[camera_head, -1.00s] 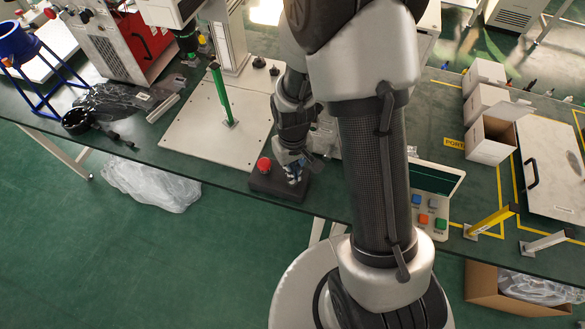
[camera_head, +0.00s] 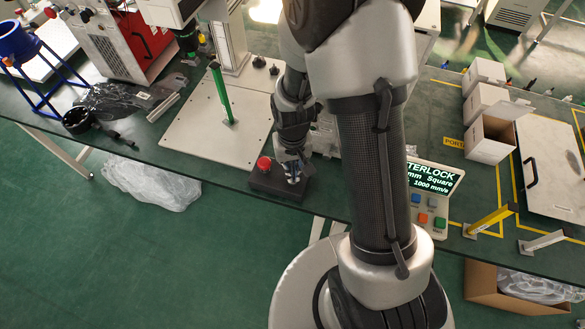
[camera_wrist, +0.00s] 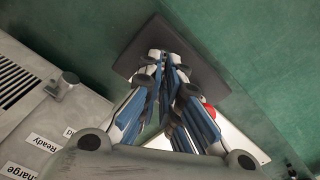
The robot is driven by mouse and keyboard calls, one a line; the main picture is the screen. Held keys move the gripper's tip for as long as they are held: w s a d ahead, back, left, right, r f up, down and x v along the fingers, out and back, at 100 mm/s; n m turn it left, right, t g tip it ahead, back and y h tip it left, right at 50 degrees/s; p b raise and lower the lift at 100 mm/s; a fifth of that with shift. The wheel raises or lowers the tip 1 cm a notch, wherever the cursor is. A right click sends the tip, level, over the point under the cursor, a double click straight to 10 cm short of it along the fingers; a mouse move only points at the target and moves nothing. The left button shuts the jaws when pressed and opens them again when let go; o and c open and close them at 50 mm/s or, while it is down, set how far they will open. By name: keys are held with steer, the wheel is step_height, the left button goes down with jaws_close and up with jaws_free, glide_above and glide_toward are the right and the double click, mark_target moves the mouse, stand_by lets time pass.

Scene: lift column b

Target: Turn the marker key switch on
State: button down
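A dark control box (camera_head: 262,183) lies flat near the front edge of the green bench. It carries a red mushroom button (camera_head: 264,163) at its left. My gripper (camera_head: 292,174) points down onto the right part of this box. In the wrist view the blue-padded fingers of my gripper (camera_wrist: 168,62) come together at the tips over the dark box (camera_wrist: 205,74). They appear shut on the key switch, which they hide. The red button (camera_wrist: 210,111) shows beside the right finger. A console display (camera_head: 436,179) to the right is lit with text including "1000 mm/s".
A green post (camera_head: 221,97) rises from a pale plate (camera_head: 190,135) behind the box. Coloured buttons (camera_head: 424,218) sit below the display. White open boxes (camera_head: 489,148) and a yellow bracket (camera_head: 492,219) stand farther right. The bench's front edge runs close by.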

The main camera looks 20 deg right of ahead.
steer(key=c, duration=1.8)
jaws_free()
steer(key=shift+r, duration=0.1)
step_height(320, 180, up, 12)
steer(key=s+r+n+t, duration=0.1)
steer(key=s+r+t, duration=0.3)
steer(key=s+r, duration=1.1)
steer(key=shift+s+r+t, duration=0.15)
steer(key=shift+r+t, duration=0.15)
steer(key=shift+r, duration=0.55)
